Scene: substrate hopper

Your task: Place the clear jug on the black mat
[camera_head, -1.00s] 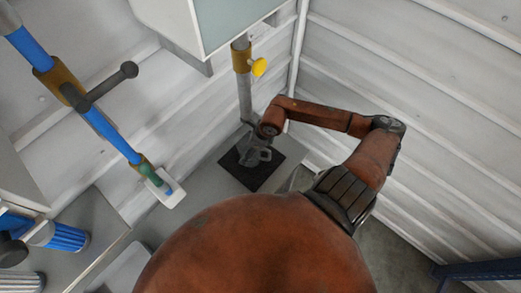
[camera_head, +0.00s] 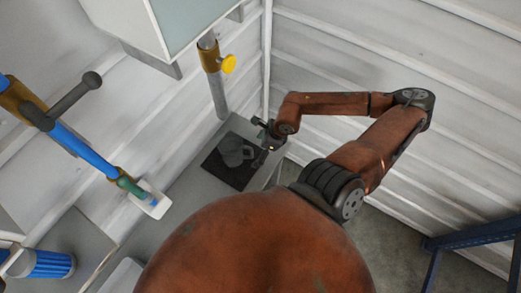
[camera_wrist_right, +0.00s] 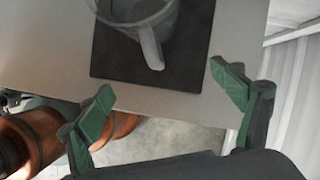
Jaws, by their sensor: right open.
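The clear jug (camera_head: 234,151) stands on the black mat (camera_head: 238,178), towards its middle, on the grey counter below the hopper's pipe. In the right wrist view the jug (camera_wrist_right: 138,15) shows at the top with its handle pointing down the picture, on the mat (camera_wrist_right: 180,75). My right gripper (camera_head: 262,143) is just to the right of the jug, apart from it. In the right wrist view its green fingertips (camera_wrist_right: 165,88) are spread wide with nothing between them. My left gripper is not in view.
The grey pipe with a yellow knob (camera_head: 228,64) hangs above the counter behind the jug. A blue pipe (camera_head: 85,147) with a dark handle is on the left. A blue ribbed part (camera_head: 45,264) lies lower left. A blue frame (camera_head: 470,240) stands at the right.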

